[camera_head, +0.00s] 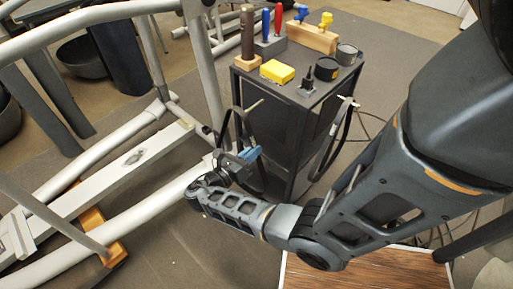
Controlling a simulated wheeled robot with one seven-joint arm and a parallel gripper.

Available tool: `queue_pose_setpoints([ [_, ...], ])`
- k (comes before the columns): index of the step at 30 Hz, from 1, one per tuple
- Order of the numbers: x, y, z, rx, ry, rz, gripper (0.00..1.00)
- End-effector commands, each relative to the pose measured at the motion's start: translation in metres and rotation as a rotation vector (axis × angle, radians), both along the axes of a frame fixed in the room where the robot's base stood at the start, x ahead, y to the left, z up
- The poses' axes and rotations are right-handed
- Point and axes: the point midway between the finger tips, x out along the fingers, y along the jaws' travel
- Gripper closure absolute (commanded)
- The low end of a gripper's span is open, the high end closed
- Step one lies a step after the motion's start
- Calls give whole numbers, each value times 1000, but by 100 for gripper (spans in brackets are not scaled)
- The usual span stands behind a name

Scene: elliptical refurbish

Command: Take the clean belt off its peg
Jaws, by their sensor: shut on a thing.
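A dark belt (226,125) hangs as a loop from a light peg on the left side of the black cart. My gripper (249,154) is at this belt, low on the cart's left side, and is shut on it. The fingertips are small and partly hidden, so the exact grip does not show. A second dark belt (331,142) hangs as a loop from a pale peg (348,101) on the cart's right side. I cannot tell from the belts' looks which one is clean.
The elliptical's grey frame (95,150) stands close left of my gripper. Cables lie right of the cart.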

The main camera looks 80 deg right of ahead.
Motion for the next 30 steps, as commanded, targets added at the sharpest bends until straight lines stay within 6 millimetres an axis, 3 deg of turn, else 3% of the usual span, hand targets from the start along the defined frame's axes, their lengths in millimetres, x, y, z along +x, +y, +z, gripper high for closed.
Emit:
queue_pose_setpoints([
  [30, 34, 55, 0, -1, 0, 1, 100],
])
